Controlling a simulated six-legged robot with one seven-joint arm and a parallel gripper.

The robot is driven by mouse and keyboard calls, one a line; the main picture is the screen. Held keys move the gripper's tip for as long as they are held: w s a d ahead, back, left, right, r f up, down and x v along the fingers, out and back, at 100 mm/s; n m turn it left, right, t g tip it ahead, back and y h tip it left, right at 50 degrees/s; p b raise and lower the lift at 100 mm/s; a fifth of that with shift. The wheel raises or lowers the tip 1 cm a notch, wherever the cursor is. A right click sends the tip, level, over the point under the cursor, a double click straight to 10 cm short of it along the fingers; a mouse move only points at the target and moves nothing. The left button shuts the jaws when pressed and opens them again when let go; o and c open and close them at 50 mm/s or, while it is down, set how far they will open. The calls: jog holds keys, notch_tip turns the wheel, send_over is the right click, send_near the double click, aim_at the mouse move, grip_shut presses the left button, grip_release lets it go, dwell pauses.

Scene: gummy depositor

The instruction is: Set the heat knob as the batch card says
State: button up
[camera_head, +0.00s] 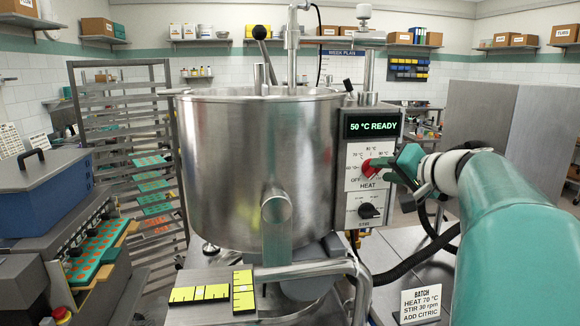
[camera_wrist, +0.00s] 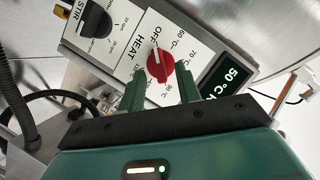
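The red heat knob (camera_head: 370,167) is on the control panel, under a display (camera_head: 372,126) reading "50 °C READY". In the wrist view the red knob (camera_wrist: 160,66) has a white pointer line aimed at or near the OFF label (camera_wrist: 155,36). The batch card (camera_head: 420,302) at the lower right reads "HEAT 70 °C, STIR 30 rpm, ADD CITRIC". My gripper (camera_wrist: 160,88) is open, its green fingers apart and lined up on either side of the knob. I cannot tell whether they touch it. In the head view my gripper (camera_head: 386,167) partly hides the dial's right side.
A black stir knob (camera_head: 368,211) sits just below the heat dial. The large steel kettle (camera_head: 255,160) stands left of the panel. A dark hose (camera_head: 400,265) runs below the panel.

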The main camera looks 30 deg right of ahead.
jog(key=shift+w+f, duration=0.2)
jog(key=shift+w, duration=0.45)
grip_shut()
